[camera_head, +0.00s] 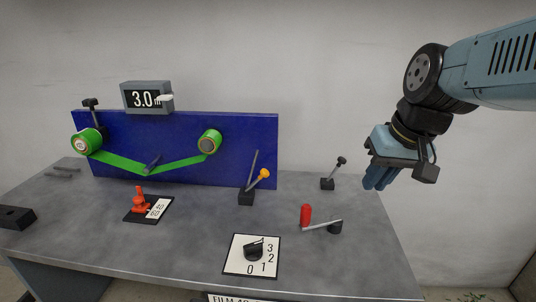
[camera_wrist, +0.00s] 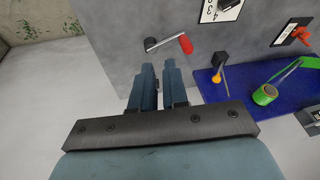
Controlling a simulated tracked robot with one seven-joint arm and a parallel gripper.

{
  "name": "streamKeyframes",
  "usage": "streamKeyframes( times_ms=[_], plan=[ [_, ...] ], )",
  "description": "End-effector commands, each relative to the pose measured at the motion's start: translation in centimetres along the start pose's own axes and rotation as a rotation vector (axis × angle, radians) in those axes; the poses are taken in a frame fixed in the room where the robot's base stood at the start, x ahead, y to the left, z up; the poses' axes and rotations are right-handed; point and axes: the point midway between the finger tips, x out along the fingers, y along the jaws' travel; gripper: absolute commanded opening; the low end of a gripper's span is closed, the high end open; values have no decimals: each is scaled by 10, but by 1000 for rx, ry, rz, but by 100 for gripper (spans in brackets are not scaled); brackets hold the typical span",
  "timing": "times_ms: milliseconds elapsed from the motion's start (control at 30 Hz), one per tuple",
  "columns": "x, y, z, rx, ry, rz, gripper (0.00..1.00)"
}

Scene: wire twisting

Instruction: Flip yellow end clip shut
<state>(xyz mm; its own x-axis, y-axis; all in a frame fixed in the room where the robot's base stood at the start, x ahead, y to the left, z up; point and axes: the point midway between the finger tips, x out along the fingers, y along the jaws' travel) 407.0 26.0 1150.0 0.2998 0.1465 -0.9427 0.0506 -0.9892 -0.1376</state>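The yellow end clip shows as a small black block (camera_head: 246,198) with a lever ending in a yellow-orange knob (camera_head: 264,174). The lever leans up and to the right, apart from a thin grey rod (camera_head: 253,167) rising behind it. In the wrist view the black block (camera_wrist: 219,60) and yellow knob (camera_wrist: 216,78) lie right of my fingers.
A red-handled crank (camera_head: 306,215) and a black-knobbed lever (camera_head: 334,174) stand between clip and gripper. A numbered dial (camera_head: 252,257) is in front. A blue panel (camera_head: 240,135) carries green rolls (camera_head: 209,142) behind. An orange part (camera_head: 139,200) sits left. The grey table (camera_head: 370,245) is bare at front right.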

Motion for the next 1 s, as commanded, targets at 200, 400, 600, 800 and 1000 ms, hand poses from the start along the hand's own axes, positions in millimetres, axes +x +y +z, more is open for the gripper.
streamKeyframes(
  times_ms=[200, 400, 600, 800, 1000],
  plan=[
    [24, -19, -9, 14, -131, -138, 0],
    [42, -36, -19, 31, -226, -276, 0],
    [58, -52, -33, 54, -296, -425, 0],
    [73, -66, -50, 83, -344, -580, 0],
    [88, -77, -72, 124, -362, -737, 0]
  ],
)
